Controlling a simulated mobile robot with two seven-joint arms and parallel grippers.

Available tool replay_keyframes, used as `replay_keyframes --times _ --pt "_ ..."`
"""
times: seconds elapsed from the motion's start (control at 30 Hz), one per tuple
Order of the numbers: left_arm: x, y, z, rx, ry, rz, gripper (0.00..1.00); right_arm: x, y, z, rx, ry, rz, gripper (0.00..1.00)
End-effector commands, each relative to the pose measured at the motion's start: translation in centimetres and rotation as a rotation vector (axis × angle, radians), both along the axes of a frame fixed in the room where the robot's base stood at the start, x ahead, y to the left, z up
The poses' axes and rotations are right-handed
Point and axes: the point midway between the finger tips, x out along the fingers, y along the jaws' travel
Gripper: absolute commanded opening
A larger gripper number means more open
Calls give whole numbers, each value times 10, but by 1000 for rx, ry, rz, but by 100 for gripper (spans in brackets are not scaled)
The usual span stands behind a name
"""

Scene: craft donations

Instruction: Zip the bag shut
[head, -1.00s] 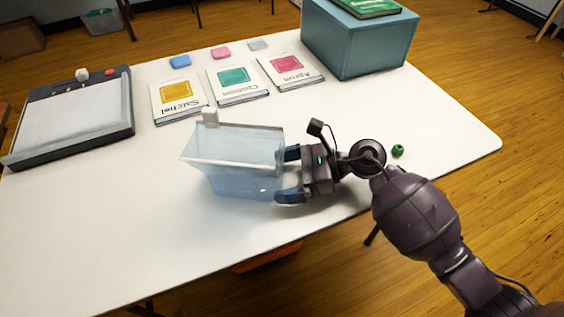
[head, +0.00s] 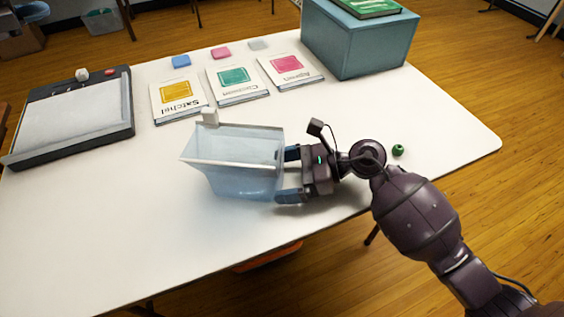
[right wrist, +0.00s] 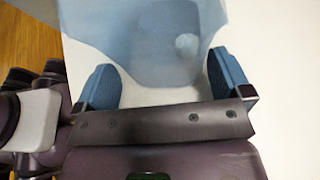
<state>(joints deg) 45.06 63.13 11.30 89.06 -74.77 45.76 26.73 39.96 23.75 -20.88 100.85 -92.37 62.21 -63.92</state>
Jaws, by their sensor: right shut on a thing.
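The bag (head: 235,178) is clear, pale blue plastic and stands on the white table. A white zip strip (head: 228,164) runs across its near upper edge. A small white slider (head: 209,116) sits at its far left corner. The mouth looks open, with a gap between the strip and the far edge. My right gripper (head: 287,174) is shut on the bag's right side, one blue finger at each side. In the right wrist view the bag (right wrist: 140,40) lies between the fingers (right wrist: 165,84), with a pale round spot showing through it. My left gripper is out of view.
Three booklets (head: 238,84) lie behind the bag, with small colored blocks (head: 221,53) beyond. A teal box (head: 360,42) stands at the back right. A flat device (head: 72,118) lies at left. A green bead (head: 398,150) is near my right wrist. The front left table is clear.

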Motion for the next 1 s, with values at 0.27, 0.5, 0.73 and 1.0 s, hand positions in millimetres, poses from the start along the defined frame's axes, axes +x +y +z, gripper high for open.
replay_keyframes --times 0.27,0.5,0.73,1.0 --pt "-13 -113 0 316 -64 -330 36 0 0 0 0 0 0 83" --pt "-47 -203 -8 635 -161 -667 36 0 0 0 0 0 0 83" --pt "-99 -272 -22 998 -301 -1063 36 0 0 0 0 0 0 83" --pt "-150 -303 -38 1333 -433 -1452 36 0 0 0 0 0 0 83"
